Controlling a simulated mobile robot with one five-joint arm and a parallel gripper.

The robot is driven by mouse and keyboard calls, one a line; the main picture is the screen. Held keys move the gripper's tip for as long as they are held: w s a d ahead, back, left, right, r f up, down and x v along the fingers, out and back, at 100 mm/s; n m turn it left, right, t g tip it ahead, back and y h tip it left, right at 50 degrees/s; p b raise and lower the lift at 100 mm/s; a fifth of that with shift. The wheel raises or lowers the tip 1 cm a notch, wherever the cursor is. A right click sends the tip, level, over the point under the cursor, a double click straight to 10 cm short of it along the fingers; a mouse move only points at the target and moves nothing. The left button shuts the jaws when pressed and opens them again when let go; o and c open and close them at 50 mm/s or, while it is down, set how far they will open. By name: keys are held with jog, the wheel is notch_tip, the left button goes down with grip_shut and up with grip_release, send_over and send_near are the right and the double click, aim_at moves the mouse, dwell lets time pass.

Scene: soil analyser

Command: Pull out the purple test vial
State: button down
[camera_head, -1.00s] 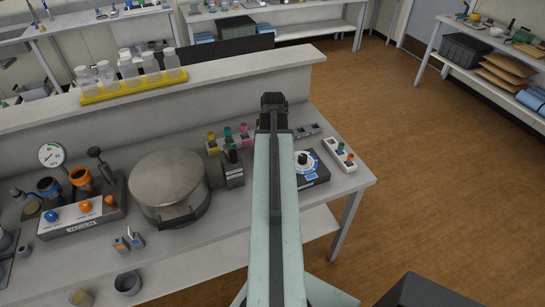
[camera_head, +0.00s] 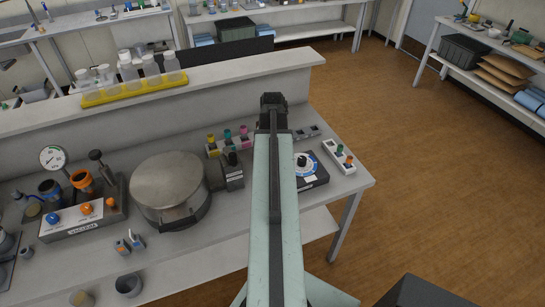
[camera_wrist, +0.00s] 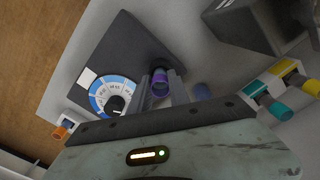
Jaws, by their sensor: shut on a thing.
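The purple test vial (camera_wrist: 160,82) shows in the wrist view with its purple cap toward the camera. My gripper (camera_wrist: 161,90) is shut on it, with a grey finger on each side. The vial's lower part is hidden, so I cannot tell how deep it sits in any slot. In the head view my arm hides the vial, and the dark wrist (camera_head: 273,101) is above the back of the bench.
A dark device with a blue dial (camera_wrist: 112,92) lies close beside the vial. A rack with yellow (camera_head: 211,138), teal and magenta vials stands left of my arm. A round metal drum (camera_head: 167,180) stands further left.

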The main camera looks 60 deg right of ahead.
jog(key=shift+r, duration=0.1)
jog(key=shift+r+p, duration=2.95)
jog(key=shift+p, duration=0.15)
